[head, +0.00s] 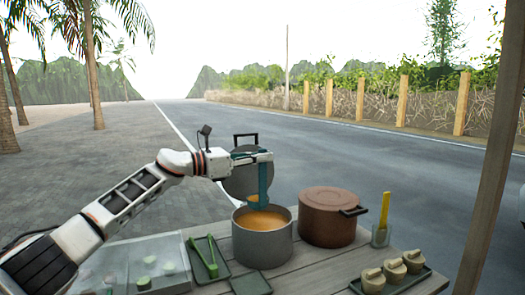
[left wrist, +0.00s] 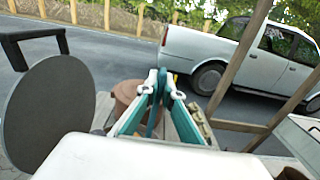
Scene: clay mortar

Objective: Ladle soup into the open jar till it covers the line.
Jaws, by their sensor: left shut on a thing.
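My left gripper (head: 263,157) is shut on the upright handle of a teal ladle (head: 262,182); in the left wrist view the gripper (left wrist: 160,88) shows the ladle handle (left wrist: 155,112) between its fingers. The ladle's bowl hangs over the grey pot (head: 262,248), which holds orange soup (head: 262,221). I cannot tell whether the bowl touches the soup. A small grey container (head: 380,238) with a yellow utensil (head: 385,208) in it stands at the right. I cannot make out a clearly open jar with a line. My right gripper is not in view.
A dark round lid (head: 240,182) stands upright behind the pot. A brown lidded pot (head: 327,217) is close on the right. Three beige pieces (head: 393,268) sit on a tray at front right.

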